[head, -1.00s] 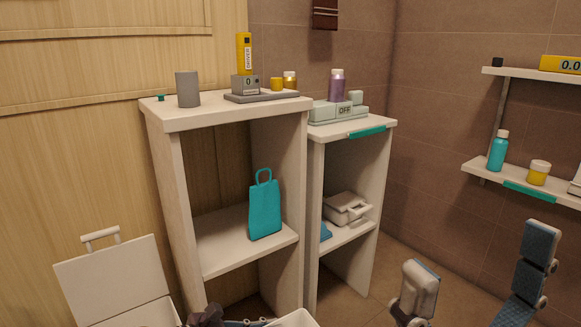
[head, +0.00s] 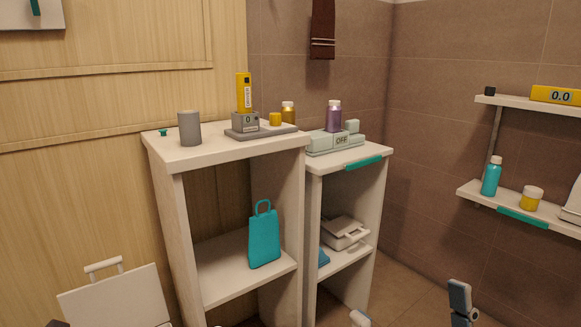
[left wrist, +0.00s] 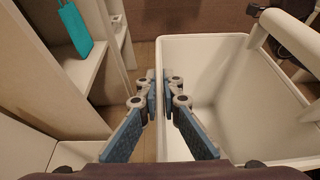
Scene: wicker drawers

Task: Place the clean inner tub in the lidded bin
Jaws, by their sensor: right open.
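The inner tub (left wrist: 225,75) is cream white and looks empty in the left wrist view. My left gripper (left wrist: 160,85) has its blue-padded fingers close together on either side of the tub's left wall, pinching it near the rim. The lidded bin shows in the head view only by its raised white lid (head: 115,298) with a bar handle, at the lower left; its body is below the frame. My right gripper (head: 410,312) is open and empty at the bottom edge of the head view, fingertips apart.
A tall white shelf unit (head: 180,215) holds a teal bag (head: 264,238); a scale and small containers stand on top. A second unit (head: 372,215) holds a white case (head: 343,233). Wall shelves (head: 540,215) are at the right. Floor shows at the lower right.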

